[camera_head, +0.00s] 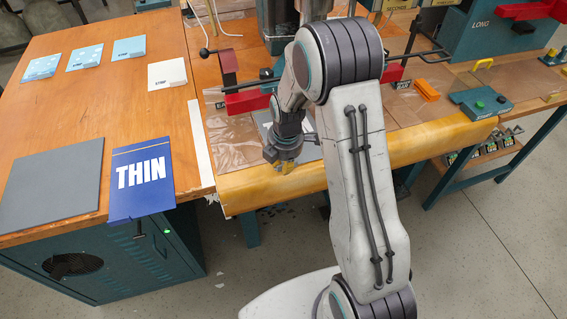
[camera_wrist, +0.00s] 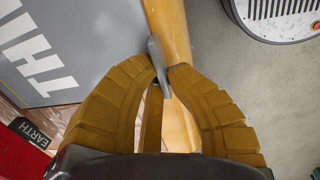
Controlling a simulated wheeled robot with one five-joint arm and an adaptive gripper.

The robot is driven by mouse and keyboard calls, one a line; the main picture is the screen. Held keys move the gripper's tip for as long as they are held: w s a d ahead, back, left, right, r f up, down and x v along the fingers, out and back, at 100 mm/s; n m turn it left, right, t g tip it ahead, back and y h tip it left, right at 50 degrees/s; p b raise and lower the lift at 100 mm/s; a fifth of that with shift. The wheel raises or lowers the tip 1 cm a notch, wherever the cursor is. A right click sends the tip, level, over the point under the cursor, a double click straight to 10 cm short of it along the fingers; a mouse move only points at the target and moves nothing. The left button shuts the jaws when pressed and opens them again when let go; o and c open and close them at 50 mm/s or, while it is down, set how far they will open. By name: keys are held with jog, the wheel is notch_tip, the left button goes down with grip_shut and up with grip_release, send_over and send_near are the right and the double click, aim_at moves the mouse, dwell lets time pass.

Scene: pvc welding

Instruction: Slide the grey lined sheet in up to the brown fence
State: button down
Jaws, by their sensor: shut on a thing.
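A grey sheet with large white letters (camera_wrist: 85,30) fills the upper left of the wrist view. A small grey part of it (camera_head: 265,117) shows beside my arm in the head view, lying on the machine table. My gripper (camera_head: 284,164) is low at the table's rounded front edge. My arm hides most of the sheet in the head view. I cannot clearly pick out the brown fence.
A red clamp bar (camera_head: 247,103) stands behind the sheet. The wooden table at left holds a blue THIN sheet (camera_head: 142,182), a plain grey plate (camera_head: 53,187) and several small cards. A button box (camera_head: 480,103) and an orange block (camera_head: 426,89) are at right.

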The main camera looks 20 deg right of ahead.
jog(key=shift+w, duration=0.1)
dwell(0.3)
jog(key=c, duration=1.3)
grip_release()
jog(key=shift+r, duration=0.15)
jog(key=shift+s+r+p, duration=0.25)
jog(key=shift+r+p, duration=0.25)
jog(key=shift+r, duration=0.35)
jog(key=shift+s+r+p, duration=0.25)
jog(key=shift+r+p, duration=0.2)
jog(key=shift+r, duration=0.35)
jog(key=shift+s+r, duration=0.5)
jog(key=shift+s, duration=0.85)
jog(key=shift+s+r, duration=0.5)
jog(key=shift+s, duration=0.85)
jog(key=shift+s+r, duration=0.5)
jog(key=shift+s, duration=0.85)
